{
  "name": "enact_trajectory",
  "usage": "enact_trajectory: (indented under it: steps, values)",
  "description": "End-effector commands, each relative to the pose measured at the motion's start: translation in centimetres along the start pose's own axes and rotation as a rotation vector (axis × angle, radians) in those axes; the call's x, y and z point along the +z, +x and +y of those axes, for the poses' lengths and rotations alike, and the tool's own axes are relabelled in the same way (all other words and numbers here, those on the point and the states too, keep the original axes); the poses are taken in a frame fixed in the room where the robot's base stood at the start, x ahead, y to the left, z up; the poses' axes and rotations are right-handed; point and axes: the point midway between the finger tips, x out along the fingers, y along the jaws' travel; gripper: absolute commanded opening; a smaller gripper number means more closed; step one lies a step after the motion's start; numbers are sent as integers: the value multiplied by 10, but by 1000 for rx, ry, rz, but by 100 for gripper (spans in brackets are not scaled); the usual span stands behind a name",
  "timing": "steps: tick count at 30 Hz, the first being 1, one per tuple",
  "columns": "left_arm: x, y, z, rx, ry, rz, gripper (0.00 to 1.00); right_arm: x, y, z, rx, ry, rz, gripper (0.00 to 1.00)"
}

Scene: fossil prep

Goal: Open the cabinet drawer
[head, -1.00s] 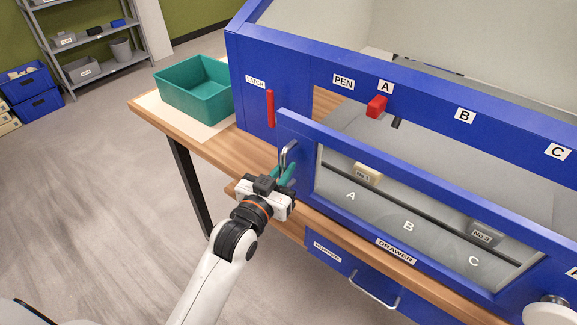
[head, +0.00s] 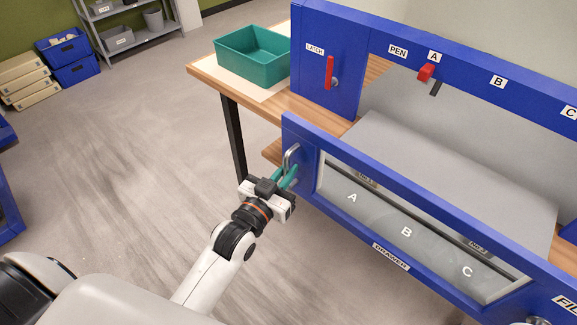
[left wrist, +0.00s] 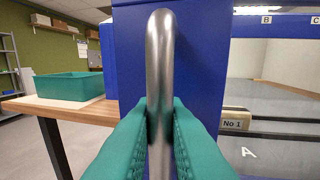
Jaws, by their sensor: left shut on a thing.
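The blue drawer front (head: 345,237) labelled DRAWER stands out from the blue cabinet (head: 328,100), with a window marked A, B and C. A grey slab surface (head: 450,170) shows behind the front. My left gripper (head: 287,176) is shut on the metal handle (head: 291,157) at the drawer's left end. In the left wrist view the teal fingertips (left wrist: 158,140) press on both sides of the upright handle bar (left wrist: 160,70). The tags No 1 (head: 367,181) and No 3 (head: 478,246) show through the window, partly hidden. My right gripper is not in view.
A red latch lever (head: 329,72) and a red pen slider (head: 426,72) are on the cabinet. A teal bin (head: 252,55) stands on the wooden table (head: 212,78) to the left. Blue crates (head: 72,60) and a grey shelf (head: 120,40) are farther back.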

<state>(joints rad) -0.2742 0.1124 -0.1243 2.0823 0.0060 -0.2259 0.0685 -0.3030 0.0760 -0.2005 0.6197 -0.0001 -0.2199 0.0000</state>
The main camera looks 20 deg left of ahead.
Motion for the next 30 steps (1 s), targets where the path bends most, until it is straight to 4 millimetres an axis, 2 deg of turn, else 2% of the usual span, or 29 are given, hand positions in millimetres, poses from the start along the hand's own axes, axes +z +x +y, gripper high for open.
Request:
enact_trajectory:
  steps: [16,17,20,30]
  values:
    - [0,-3,0,0,0,0,0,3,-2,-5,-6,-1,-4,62]
    - [0,-3,0,0,0,-1,16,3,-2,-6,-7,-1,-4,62]
    - [0,-3,0,0,1,-1,31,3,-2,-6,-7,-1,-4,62]
    - [0,-7,1,0,1,-1,31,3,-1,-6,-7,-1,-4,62]
